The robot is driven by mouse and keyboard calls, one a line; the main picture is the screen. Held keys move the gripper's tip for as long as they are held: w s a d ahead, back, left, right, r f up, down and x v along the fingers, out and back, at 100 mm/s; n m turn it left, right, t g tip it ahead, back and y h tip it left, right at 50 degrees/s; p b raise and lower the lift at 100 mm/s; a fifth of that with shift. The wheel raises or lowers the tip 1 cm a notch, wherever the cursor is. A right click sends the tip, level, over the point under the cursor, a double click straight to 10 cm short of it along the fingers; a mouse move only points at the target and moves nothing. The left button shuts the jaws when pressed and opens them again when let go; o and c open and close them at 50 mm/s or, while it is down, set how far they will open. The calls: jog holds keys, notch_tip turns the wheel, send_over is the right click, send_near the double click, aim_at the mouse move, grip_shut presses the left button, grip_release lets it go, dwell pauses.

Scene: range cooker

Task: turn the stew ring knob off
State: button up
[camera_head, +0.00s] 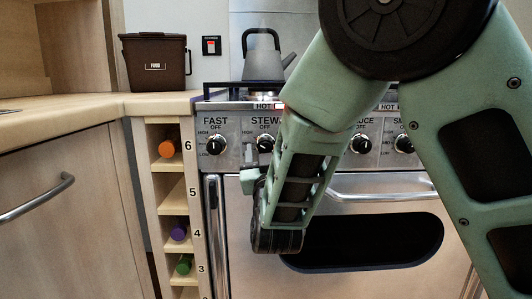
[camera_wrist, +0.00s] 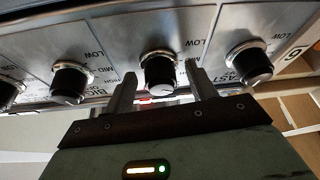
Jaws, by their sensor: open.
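The stew ring knob (camera_head: 264,143) is a black knob on a silver collar, under the STEW label on the cooker's front panel. In the wrist view the stew knob (camera_wrist: 159,74) is the middle one, between the fingertips as seen there. My gripper (camera_head: 257,156) is just in front of and below that knob. In the wrist view my gripper (camera_wrist: 160,70) is open, with one finger to each side of the knob. I cannot tell whether the fingers reach around it or touch it. The knob's pointer is too small to read.
The FAST knob (camera_head: 215,145) is left of the stew knob. The oven door handle (camera_head: 385,185) runs below. A grey kettle (camera_head: 262,62) stands on the hob, near a red-lit HOT marker (camera_head: 280,106).

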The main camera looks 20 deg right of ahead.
jog(key=c, duration=0.8)
jog(key=shift+f+m+h+b, duration=0.1)
jog(key=shift+m+h+b, duration=0.2)
jog(key=shift+m+h, duration=0.1)
jog(key=shift+m, duration=0.3)
jog(key=shift+m+h+b, duration=0.4)
jog(key=shift+m+b, duration=0.05)
jog(key=shift+m, duration=0.05)
jog(key=shift+c, duration=1)
jog(key=m+g+h+b, duration=0.1)
jog(key=m, duration=0.3)
jog(key=m+g+h+b, duration=0.1)
jog(key=m+h+b, duration=0.1)
jog(key=m, duration=0.1)
jog(key=shift+w+a+m+b, duration=0.1)
jog(key=shift+a+m+b, duration=0.1)
jog(key=shift+m+b, duration=0.15)
jog(key=m+g, duration=0.1)
jog(key=m, duration=0.1)
jog(key=m+g+h+b, duration=0.1)
jog(key=m, duration=0.1)
jog(key=m+g+h+b, duration=0.1)
jog(key=m, duration=0.1)
jog(key=shift+a+r+m, duration=0.15)
jog(key=shift+r+m, duration=0.1)
jog(key=shift+m, duration=0.3)
